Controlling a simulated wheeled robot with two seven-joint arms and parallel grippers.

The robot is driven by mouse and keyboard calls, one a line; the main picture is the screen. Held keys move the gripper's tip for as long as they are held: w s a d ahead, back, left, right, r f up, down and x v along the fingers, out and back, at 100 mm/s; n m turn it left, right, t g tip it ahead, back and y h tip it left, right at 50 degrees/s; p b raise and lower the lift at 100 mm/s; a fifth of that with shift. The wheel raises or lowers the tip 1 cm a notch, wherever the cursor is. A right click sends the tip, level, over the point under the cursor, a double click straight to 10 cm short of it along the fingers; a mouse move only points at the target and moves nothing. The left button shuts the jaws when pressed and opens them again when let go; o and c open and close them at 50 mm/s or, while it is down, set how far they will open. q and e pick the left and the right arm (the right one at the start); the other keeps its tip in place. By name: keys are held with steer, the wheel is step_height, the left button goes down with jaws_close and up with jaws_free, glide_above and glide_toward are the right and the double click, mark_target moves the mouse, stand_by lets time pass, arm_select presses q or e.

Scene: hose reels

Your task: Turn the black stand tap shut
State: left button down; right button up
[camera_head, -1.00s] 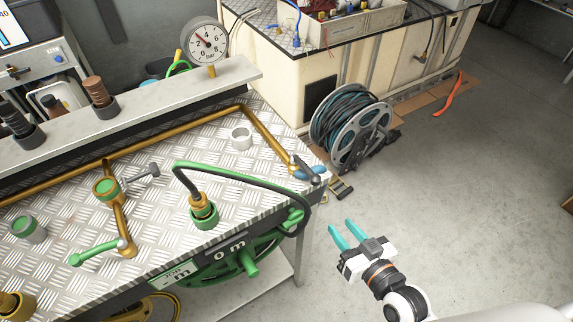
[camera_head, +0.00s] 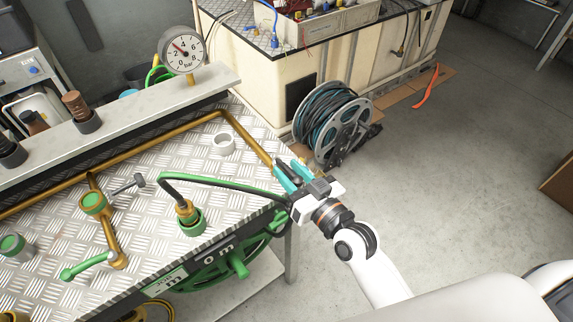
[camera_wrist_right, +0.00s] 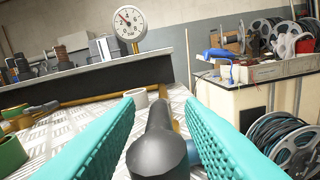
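The black stand tap's rounded black handle (camera_wrist_right: 160,148) is close in front of the wrist camera, between the two teal fingers. My right gripper (camera_head: 291,174) is at the right corner of the metal-topped bench (camera_head: 150,160). Its fingers are open, one on each side of the handle; whether either touches it I cannot tell. In the head view the gripper hides most of this tap. A brass pipe (camera_head: 247,139) runs along the bench towards it. My left gripper is out of view.
A pressure gauge (camera_head: 184,51) stands on the raised ledge behind. A green-levered tap (camera_head: 85,266), a grey-levered tap (camera_head: 126,186) and a black hose with a green fitting (camera_head: 191,220) are to the left. A hose reel (camera_head: 335,125) stands on the floor beyond the bench.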

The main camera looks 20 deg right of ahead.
steer(key=shift+x, duration=0.8)
jaws_close()
